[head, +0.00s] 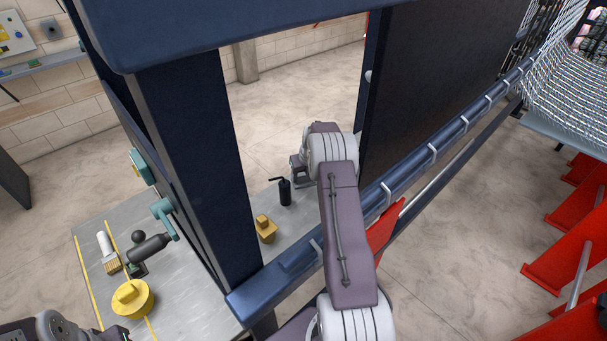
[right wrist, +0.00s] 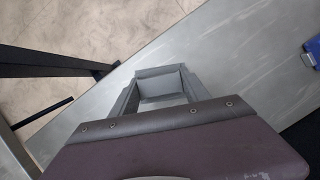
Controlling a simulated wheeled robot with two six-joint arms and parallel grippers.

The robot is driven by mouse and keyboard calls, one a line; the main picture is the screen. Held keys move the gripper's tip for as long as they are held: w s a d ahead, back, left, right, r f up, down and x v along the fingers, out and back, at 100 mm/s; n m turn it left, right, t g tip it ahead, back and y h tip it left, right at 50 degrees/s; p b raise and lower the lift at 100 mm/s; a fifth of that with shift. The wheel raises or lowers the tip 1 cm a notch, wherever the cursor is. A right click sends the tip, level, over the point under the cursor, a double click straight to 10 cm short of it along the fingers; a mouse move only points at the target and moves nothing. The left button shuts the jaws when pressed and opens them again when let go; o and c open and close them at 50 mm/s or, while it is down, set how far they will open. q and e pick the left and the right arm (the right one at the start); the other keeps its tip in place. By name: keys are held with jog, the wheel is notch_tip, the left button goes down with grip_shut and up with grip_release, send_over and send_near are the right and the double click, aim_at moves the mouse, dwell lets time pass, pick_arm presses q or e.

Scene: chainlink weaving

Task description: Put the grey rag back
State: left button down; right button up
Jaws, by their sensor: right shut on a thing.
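My right arm reaches forward past the blue beam, and its gripper (head: 299,171) is partly hidden behind the wrist, over the grey bench top. In the right wrist view the right gripper (right wrist: 160,92) is closed, with a small grey piece (right wrist: 161,85) between its fingers. This piece looks like the grey rag, but its shape is hard to make out. No other grey rag can be told in the head view. My left arm shows at the bottom left corner; the dark end there (head: 115,334) is cut off, and its jaws cannot be read.
A blue post (head: 195,150) and a blue beam (head: 440,150) flank my arm.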

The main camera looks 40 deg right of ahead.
jog(key=o, duration=1.4)
jog(key=b+v, duration=0.1)
jog(key=v, duration=0.8)
jog(key=p+x, duration=0.1)
jog(key=x, duration=0.8)
jog(key=shift+r, duration=0.4)
